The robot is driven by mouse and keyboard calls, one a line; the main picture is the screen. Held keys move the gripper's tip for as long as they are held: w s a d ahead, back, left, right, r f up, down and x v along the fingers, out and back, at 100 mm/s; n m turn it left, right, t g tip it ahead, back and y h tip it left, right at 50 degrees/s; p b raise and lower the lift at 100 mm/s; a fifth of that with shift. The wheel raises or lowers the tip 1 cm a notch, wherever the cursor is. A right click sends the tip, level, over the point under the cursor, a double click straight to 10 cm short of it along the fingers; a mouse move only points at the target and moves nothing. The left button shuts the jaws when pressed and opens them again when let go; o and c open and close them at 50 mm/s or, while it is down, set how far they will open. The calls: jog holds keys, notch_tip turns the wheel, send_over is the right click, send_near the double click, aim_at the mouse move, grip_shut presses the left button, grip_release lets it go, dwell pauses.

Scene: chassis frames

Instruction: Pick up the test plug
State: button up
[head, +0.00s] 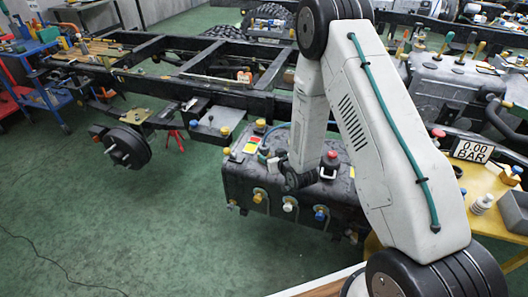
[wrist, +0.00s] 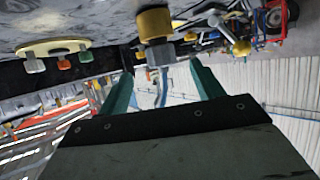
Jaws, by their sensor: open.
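My gripper (wrist: 160,72) shows in the wrist view with two teal fingers apart and nothing between them that I can see gripped. A yellow-capped fitting with a grey body (wrist: 154,24) is just beyond the fingertips, between them in the picture. I cannot tell for sure whether it is the test plug. In the head view my gripper (head: 298,180) is a dark shape at the black tank (head: 235,178), partly hidden by my arm. The tank's front carries a yellow fitting (head: 259,196), a white one (head: 288,206) and a blue one (head: 320,214).
A red-topped button (head: 332,156) stands on the tank, right of my gripper. The black chassis frame (head: 160,78) runs behind. A yellow table (head: 485,187) with a 0.00 BAR display (head: 472,151) is at the right. The green floor at the left is mostly clear.

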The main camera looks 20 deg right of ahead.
aim_at(267, 151)
jog(key=x, duration=0.7)
jog(key=shift+w+a+f, duration=0.1)
jog(key=shift+w, duration=0.25)
jog(key=c, duration=1.2)
